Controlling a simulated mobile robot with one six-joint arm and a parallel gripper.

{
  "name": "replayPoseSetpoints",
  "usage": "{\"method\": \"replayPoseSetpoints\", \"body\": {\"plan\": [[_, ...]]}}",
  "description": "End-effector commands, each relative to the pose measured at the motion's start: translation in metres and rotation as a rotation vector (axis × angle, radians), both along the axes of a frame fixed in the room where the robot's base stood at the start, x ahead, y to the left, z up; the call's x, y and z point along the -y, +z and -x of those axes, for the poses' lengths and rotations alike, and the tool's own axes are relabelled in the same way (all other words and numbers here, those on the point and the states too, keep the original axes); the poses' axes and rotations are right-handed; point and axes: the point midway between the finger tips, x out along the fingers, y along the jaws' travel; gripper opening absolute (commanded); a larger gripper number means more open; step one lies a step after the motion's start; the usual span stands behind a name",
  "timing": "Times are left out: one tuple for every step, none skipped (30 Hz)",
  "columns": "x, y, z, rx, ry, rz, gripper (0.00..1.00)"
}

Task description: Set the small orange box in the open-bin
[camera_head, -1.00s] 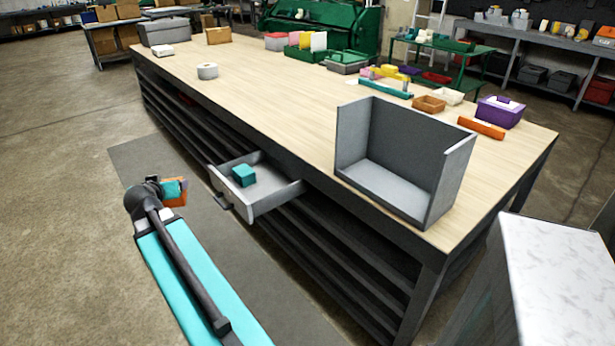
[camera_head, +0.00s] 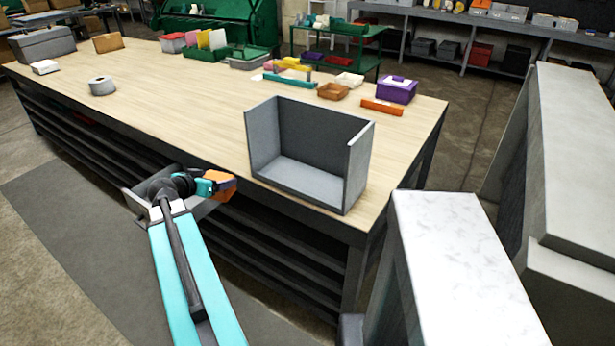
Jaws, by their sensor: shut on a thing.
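The small orange box (camera_head: 224,186) is held at the end of my arm, in front of the table's near edge. My gripper (camera_head: 213,182) is shut on it, with teal and dark parts showing at the wrist. The open-bin (camera_head: 308,168) is a grey box, open at the top and front, standing on the table close to its near right corner. The orange box is just left of the bin and apart from it, and the bin's floor looks empty.
The wooden table (camera_head: 190,109) has clear room left of the bin. An open drawer (camera_head: 140,204) juts out behind my wrist, mostly hidden. An orange bar (camera_head: 382,107) and purple box (camera_head: 396,91) stand behind the bin. A white-topped block (camera_head: 452,260) stands at the right.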

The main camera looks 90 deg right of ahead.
Motion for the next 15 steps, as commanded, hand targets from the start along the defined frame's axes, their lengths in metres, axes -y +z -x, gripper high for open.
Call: {"method": "replayPoseSetpoints", "body": {"plan": [[0.008,0.004,0.022,-0.001,-0.044,0.000,0.50],[0.011,0.005,0.033,-0.001,-0.068,0.000,0.50],[0.015,0.005,0.047,-0.002,-0.097,0.000,0.50],[0.017,0.006,0.058,-0.001,-0.118,0.000,0.50],[0.020,0.006,0.068,-0.001,-0.139,0.000,0.50],[0.022,0.007,0.079,-0.001,-0.164,0.000,0.50],[0.024,0.008,0.088,-0.002,-0.180,0.000,0.50],[0.025,0.008,0.095,-0.001,-0.194,0.000,0.50],[0.027,0.008,0.103,-0.002,-0.211,0.001,0.50],[0.028,0.009,0.109,-0.001,-0.222,0.001,0.50],[0.028,0.009,0.113,0.000,-0.231,0.001,0.50],[0.029,0.009,0.118,0.000,-0.240,0.001,0.50],[0.029,0.009,0.120,0.000,-0.246,0.001,0.50],[0.029,0.009,0.122,0.000,-0.250,0.000,0.50],[0.029,0.009,0.124,-0.001,-0.254,0.000,0.50]]}}
